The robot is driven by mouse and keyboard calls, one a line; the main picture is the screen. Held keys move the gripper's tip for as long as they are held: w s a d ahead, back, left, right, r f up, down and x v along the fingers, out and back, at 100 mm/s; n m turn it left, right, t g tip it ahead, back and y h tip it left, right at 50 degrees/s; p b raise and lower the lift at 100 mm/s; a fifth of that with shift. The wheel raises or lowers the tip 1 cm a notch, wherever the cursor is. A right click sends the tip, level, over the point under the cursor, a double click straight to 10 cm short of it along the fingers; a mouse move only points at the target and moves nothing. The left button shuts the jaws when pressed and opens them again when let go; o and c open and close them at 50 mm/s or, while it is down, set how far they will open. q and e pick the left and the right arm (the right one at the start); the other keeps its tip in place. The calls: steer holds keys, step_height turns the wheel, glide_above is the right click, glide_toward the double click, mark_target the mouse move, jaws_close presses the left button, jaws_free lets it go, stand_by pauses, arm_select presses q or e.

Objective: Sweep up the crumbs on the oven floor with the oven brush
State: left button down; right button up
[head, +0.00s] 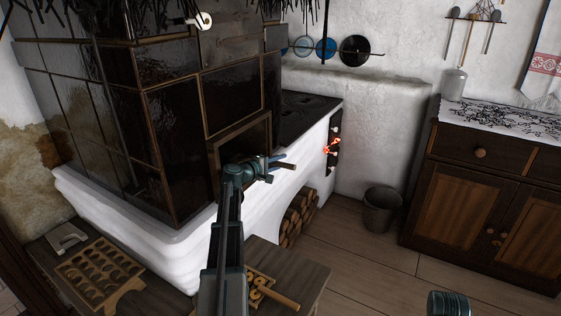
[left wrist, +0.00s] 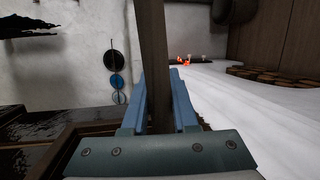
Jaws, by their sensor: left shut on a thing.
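My left gripper (head: 275,164) is in front of the tiled stove, by the oven opening (head: 245,142). It is shut on a brown wooden handle, which I take to be the oven brush (head: 286,166). In the left wrist view the handle (left wrist: 154,50) runs between the blue fingers (left wrist: 161,85) and out past the top edge. The brush's bristles cannot be made out. The oven floor and any crumbs are hidden from both views. My right gripper is not in view; only a teal piece of my right arm shows at the bottom right of the head view.
A white plastered ledge (head: 150,232) runs around the stove. The hob (head: 305,112) and glowing embers (head: 331,146) are to the right, with firewood (head: 298,217) below. A wooden bench (head: 303,275), a bucket (head: 382,210) and a cabinet (head: 480,190) stand around clear floor.

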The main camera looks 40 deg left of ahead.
arm_select(q)
steer(key=shift+s+d+f, duration=0.2)
steer(key=shift+s+f, duration=0.05)
steer(key=shift+f, duration=0.1)
steer(key=shift+w+d+r, duration=0.1)
steer(key=shift+d, duration=0.75)
steer(key=shift+w+d+r, duration=0.1)
steer(key=shift+d, duration=0.7)
steer(key=shift+r, duration=0.1)
step_height(320, 180, up, 2)
steer(key=p, duration=0.2)
steer(key=shift+r+p, duration=0.1)
steer(key=shift+p, duration=0.25)
